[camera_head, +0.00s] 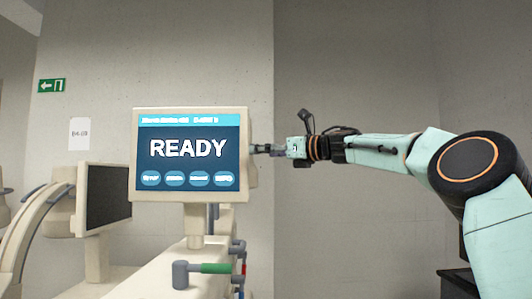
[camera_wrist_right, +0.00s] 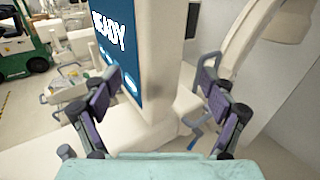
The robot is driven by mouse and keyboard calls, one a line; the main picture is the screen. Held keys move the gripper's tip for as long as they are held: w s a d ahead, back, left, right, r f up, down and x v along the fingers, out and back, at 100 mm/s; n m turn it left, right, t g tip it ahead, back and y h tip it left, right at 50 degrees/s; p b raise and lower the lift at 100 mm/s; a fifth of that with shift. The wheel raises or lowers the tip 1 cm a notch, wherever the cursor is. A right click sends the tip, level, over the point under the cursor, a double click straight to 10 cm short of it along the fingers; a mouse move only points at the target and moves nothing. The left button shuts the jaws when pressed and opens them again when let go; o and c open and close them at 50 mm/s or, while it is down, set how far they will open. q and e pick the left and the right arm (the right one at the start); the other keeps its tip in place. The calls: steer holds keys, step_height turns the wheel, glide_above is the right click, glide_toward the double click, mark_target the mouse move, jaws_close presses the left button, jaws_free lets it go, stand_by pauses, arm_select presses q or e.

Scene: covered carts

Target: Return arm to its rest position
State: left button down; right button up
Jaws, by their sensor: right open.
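My right arm (camera_head: 385,148) reaches in from the right in the head view, stretched out level toward the screen. Its gripper (camera_head: 262,149) is at the right edge of the monitor (camera_head: 188,152), which reads READY on a blue display. In the right wrist view my right gripper (camera_wrist_right: 160,97) is open, with its two dark fingers wide apart. The monitor's side edge (camera_wrist_right: 155,55) shows between and beyond the fingers, and nothing is held. I cannot tell whether a finger touches the monitor. My left gripper is not in view.
The monitor stands on a pale cart (camera_head: 170,262) with a green-handled lever (camera_head: 215,268). A second dark screen (camera_head: 108,196) and a curved pale arm (camera_head: 28,235) are at left. In the wrist view a green vehicle (camera_wrist_right: 25,45) stands far off. The wall area above the right arm is clear.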

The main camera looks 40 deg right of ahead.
mark_target(246, 152)
steer(key=shift+w, duration=0.1)
stand_by(0.6)
steer(key=x, duration=0.6)
steer(key=shift+w, duration=0.35)
steer(key=shift+a, duration=0.1)
steer(key=shift+w+a, duration=0.15)
steer(key=shift+w, duration=0.05)
steer(key=shift+s+r, duration=0.1)
steer(key=shift+s, duration=0.1)
